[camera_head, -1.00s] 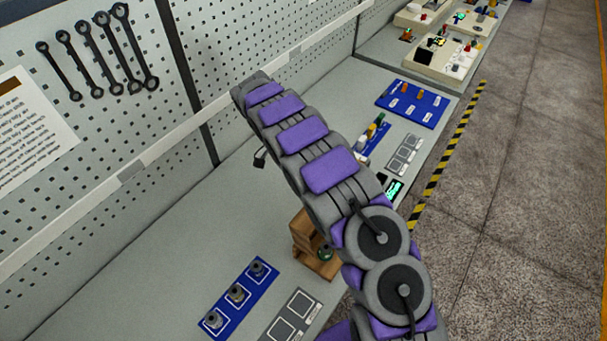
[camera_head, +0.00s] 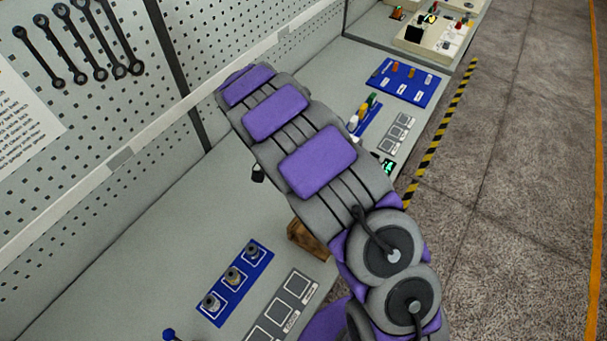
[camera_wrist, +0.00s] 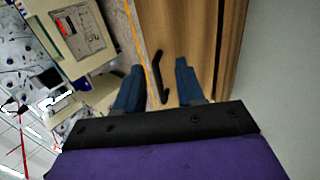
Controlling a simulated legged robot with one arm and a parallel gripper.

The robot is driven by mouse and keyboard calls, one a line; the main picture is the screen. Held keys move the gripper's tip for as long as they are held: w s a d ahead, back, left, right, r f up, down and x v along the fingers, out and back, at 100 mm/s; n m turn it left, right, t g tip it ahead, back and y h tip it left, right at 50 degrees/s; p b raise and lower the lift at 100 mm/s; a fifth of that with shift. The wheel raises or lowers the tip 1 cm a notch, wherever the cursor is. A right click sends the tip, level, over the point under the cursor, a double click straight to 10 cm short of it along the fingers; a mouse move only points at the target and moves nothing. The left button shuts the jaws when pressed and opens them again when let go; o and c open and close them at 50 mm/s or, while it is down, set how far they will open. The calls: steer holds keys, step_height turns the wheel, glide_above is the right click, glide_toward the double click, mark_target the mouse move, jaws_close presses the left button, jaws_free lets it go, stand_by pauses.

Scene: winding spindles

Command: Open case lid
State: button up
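A brown wooden case (camera_head: 305,241) stands on the bench in the head view, mostly hidden behind my arm. In the wrist view a brown wooden surface (camera_wrist: 205,40), apparently the case, fills the upper middle and right. A black bent handle (camera_wrist: 160,78) stands against it, between the two blue fingers of my gripper (camera_wrist: 159,66). The fingers are apart, with a gap to the handle on both sides. I cannot tell whether the handle is level with the fingertips. The lid's edge cannot be made out. My gripper is hidden in the head view.
A blue board with several metal spindles (camera_head: 235,278) lies on the bench, beside a grey marked plate (camera_head: 283,310). Farther along are a blue tray (camera_head: 402,82) and a beige control box (camera_head: 430,38). A perforated wall (camera_head: 110,110) runs along the left; open floor (camera_head: 510,180) lies right.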

steer(key=shift+s+d+r, duration=0.1)
steer(key=shift+s+d, duration=0.1)
steer(key=shift+s, duration=0.5)
steer(key=shift+s+d+r, duration=0.1)
steer(key=shift+s+d, duration=0.1)
steer(key=shift+s, duration=0.5)
steer(key=shift+s+d+r, duration=0.1)
steer(key=shift+s+d, duration=0.1)
steer(key=shift+s, duration=0.5)
steer(key=shift+d, duration=0.1)
